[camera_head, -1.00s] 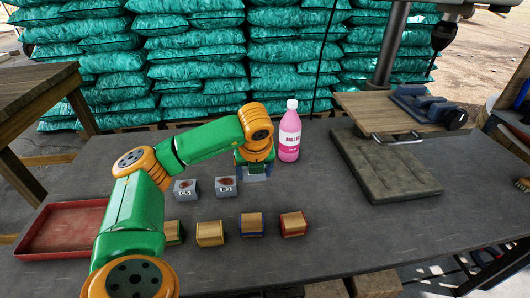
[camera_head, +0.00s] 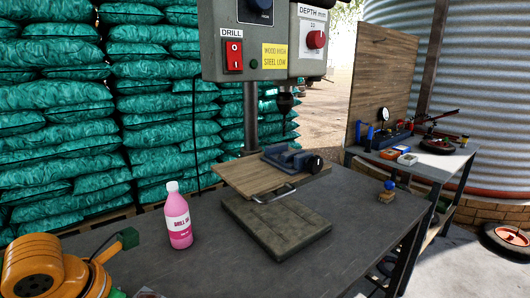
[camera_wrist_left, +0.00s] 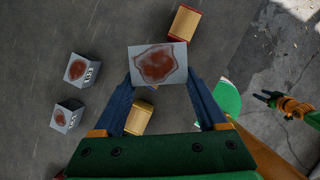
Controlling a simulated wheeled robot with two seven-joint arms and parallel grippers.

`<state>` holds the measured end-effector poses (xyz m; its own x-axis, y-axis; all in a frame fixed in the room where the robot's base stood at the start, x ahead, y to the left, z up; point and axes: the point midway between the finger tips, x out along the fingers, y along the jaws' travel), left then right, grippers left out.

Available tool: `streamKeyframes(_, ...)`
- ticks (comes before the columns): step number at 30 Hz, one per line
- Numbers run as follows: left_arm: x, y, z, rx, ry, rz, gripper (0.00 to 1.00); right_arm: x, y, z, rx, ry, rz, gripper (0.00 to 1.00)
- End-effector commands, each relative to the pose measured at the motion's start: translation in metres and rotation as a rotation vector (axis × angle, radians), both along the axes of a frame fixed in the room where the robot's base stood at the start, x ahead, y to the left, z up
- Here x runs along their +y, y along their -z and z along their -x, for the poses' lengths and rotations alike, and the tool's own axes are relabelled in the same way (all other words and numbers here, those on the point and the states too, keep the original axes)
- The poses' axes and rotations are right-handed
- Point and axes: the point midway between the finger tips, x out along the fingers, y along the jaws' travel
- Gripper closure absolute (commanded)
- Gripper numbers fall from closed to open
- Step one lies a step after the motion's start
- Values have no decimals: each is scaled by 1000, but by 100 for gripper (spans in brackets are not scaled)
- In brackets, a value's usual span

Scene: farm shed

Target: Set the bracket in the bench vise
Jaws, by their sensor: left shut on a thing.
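The bench vise (camera_head: 299,160) is dark blue-grey and sits on the wooden table (camera_head: 262,178) of the drill press. In the left wrist view, my left gripper (camera_wrist_left: 160,80) is shut on the bracket (camera_wrist_left: 158,64), a grey block-like piece with a rusty brown patch. It is held above the dark bench top. In the head view only part of my left arm shows at lower left; the gripper and bracket are out of sight. At the right of the left wrist view, my right gripper (camera_wrist_left: 268,97) shows small; its opening is unclear.
Two grey rusty-topped blocks (camera_wrist_left: 80,69) (camera_wrist_left: 67,115) and wooden blocks (camera_wrist_left: 184,23) (camera_wrist_left: 139,116) lie below the left gripper. A small blue-and-yellow item (camera_head: 388,190) is near the bench's right end.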

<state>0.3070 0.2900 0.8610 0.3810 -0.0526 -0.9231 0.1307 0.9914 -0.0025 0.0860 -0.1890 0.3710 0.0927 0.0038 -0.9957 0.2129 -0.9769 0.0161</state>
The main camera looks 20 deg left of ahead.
Motion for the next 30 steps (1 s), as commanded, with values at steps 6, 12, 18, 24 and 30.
streamKeyframes(6,-41,3,-6,-6,695,6,86,0,0,0,0,0,0,50)
streamKeyframes(12,-78,-2,-7,-7,1423,0,86,0,0,0,0,0,0,50)
streamKeyframes(18,-107,-11,-5,1,2136,-5,86,1,0,0,0,0,-1,50)
streamKeyframes(24,-125,-21,-3,5,2658,-6,86,0,0,0,0,0,-1,50)
streamKeyframes(30,-136,-29,-2,7,3029,-7,86,0,0,0,0,0,0,50)
